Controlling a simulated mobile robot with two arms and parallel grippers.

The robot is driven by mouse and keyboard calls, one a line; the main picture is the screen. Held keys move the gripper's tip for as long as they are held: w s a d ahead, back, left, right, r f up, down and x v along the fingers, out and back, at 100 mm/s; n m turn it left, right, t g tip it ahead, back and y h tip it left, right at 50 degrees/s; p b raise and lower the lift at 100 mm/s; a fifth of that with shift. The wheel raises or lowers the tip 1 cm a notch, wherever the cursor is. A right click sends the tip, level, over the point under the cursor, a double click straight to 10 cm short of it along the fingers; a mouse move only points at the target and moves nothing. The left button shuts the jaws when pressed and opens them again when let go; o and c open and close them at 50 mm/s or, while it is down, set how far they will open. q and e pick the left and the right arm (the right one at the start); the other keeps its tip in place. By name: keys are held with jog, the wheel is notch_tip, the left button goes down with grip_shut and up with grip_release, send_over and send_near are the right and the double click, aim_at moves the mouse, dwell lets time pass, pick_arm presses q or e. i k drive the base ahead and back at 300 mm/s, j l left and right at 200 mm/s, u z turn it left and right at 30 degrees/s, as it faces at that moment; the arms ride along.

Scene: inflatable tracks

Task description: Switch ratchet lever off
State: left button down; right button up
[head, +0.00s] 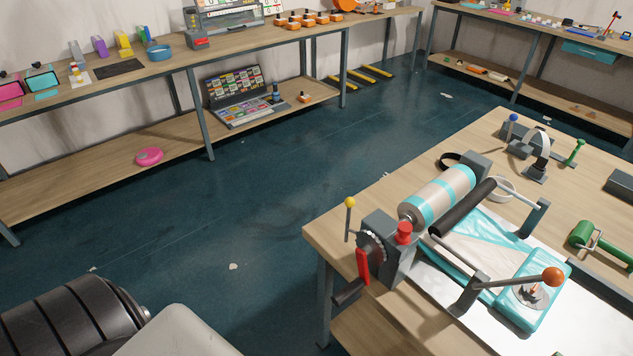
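A roller device stands on the near right workbench (318,235). On its left end is a grey housing (399,262) with a toothed ratchet wheel (374,246). A thin lever with a yellow ball (350,203) stands nearly upright beside the wheel. A red handle (363,267) hangs down in front of the wheel, with a dark crank grip (348,292) below it. I cannot tell which of these is the ratchet lever. A red knob (404,233) sits on top of the housing. Neither gripper is in view.
A striped roll (437,199) and a black roller (463,208) lie behind the housing. An orange-ball lever (552,277) rises over a turquoise pad (518,312). A green roller (586,236) lies at right. Open floor (230,215) separates this bench from the wall benches.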

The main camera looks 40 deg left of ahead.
aim_at(349, 202)
jog(key=u, duration=0.85)
